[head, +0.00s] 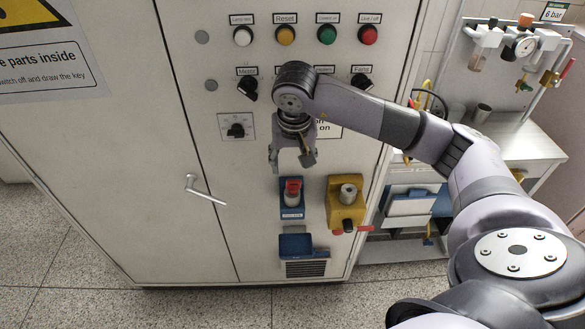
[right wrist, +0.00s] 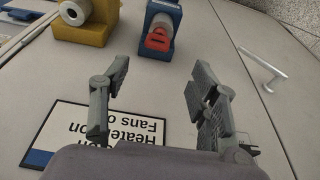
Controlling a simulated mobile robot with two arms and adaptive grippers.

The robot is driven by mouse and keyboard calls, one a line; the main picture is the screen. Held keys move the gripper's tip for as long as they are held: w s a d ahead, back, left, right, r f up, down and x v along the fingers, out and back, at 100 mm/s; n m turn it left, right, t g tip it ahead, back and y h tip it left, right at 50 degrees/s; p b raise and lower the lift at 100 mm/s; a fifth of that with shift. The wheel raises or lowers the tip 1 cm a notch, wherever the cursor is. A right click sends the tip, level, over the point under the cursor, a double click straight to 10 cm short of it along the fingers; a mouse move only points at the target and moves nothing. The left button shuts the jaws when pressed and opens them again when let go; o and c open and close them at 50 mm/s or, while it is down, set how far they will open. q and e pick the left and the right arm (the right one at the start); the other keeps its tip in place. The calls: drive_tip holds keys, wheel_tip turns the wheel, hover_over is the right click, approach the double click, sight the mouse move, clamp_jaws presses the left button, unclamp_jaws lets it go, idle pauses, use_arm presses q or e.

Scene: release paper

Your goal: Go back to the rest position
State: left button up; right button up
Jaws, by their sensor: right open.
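My right gripper (head: 293,158) hangs in front of the cabinet door in the head view, below the selector knobs. In the right wrist view its two fingers (right wrist: 158,95) stand apart with nothing between them. Past the fingertips in that view are a blue holder (right wrist: 172,14) with a red and white part in it and a yellow holder (right wrist: 98,30) with a metal cylinder. In the head view the blue holder (head: 292,212) and the yellow holder (head: 346,208) sit below my gripper, apart from it. My left gripper is not in view.
The grey cabinet (head: 130,150) carries buttons, knobs and a door handle (head: 205,190). A lower blue holder (head: 296,246) is below the upper one. A shelf with air fittings and a gauge (head: 525,46) stands at the right. The speckled floor (head: 60,275) in front is clear.

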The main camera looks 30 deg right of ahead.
drive_tip(key=shift+s+r, duration=0.1)
drive_tip(key=shift+r, duration=0.2)
